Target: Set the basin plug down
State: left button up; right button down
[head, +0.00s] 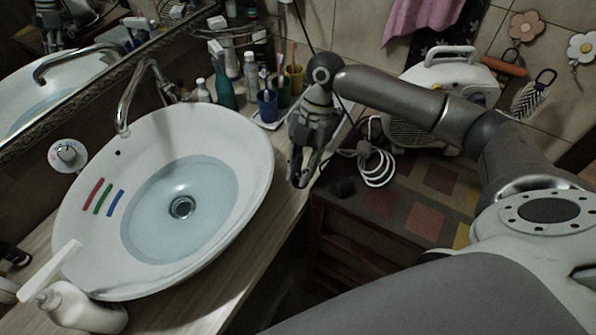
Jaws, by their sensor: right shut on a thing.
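My right gripper (300,182) points down beside the right rim of the white basin (262,150), over the front edge of the wooden counter. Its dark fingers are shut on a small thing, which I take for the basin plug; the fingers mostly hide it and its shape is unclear. The basin holds shallow water, and the round metal drain (182,208) shows uncovered at its bottom. My left gripper is not in view.
A chrome faucet (130,95) stands behind the basin. Cups and bottles (268,103) crowd the counter's back, and a white pump bottle (80,305) stands front left. A coiled white cable (377,165) and small heater (450,75) are at right. Counter shows bare (215,290) in front.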

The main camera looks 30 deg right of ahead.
jog(key=w+f, duration=0.3)
jog(key=shift+d+f+p, duration=0.25)
jog(key=shift+d+p, duration=0.05)
notch_tip(320, 180, down, 3)
jog(key=shift+p, duration=0.8)
jog(key=shift+w+f, duration=0.1)
jog(key=shift+f, duration=0.1)
jog(key=shift+f, duration=0.1)
jog(key=c, duration=1.3)
grip_release()
jog(key=shift+c, duration=0.2)
